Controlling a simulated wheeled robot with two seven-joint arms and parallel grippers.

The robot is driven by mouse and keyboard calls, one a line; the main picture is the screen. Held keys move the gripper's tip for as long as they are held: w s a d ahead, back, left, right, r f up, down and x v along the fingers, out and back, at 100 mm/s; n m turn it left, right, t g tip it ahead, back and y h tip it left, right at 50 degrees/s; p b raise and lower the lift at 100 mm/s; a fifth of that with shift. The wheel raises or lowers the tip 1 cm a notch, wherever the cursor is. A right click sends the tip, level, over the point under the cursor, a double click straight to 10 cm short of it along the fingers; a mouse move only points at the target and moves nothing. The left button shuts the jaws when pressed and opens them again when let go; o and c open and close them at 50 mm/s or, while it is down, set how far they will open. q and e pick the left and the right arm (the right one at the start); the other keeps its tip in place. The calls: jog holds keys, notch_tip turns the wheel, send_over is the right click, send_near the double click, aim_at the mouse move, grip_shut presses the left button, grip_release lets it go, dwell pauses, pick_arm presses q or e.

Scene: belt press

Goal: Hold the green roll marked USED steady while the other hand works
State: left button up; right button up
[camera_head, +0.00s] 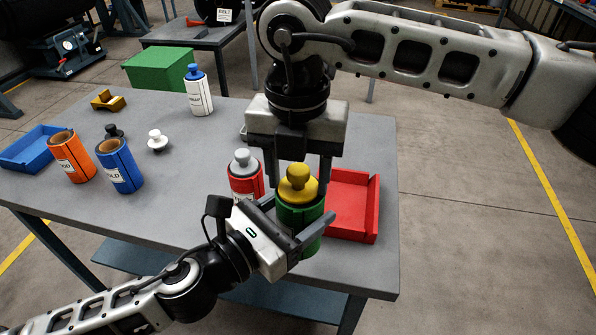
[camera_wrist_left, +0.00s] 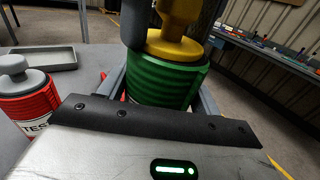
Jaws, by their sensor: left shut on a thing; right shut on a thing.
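The green roll (camera_head: 291,217) is upright near the front right of the table. It also shows in the left wrist view (camera_wrist_left: 165,80). My left gripper (camera_head: 302,219) comes in from the front left and is shut around the roll's sides. A yellow knobbed plug (camera_head: 298,183) sits at the top of the roll. My right gripper (camera_head: 304,178) reaches down from above and is shut on the yellow plug. The roll's marking is hidden, and I cannot tell whether its base touches the table.
A red roll (camera_head: 245,183) with a grey plug stands close left of the green roll. A red tray (camera_head: 353,206) lies right. Orange (camera_head: 71,157) and blue (camera_head: 119,167) rolls, a white roll (camera_head: 200,96) and a blue tray (camera_head: 30,148) are farther left. The table's middle is clear.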

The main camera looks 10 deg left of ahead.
aim_at(299, 170)
jog(key=shift+r, duration=1)
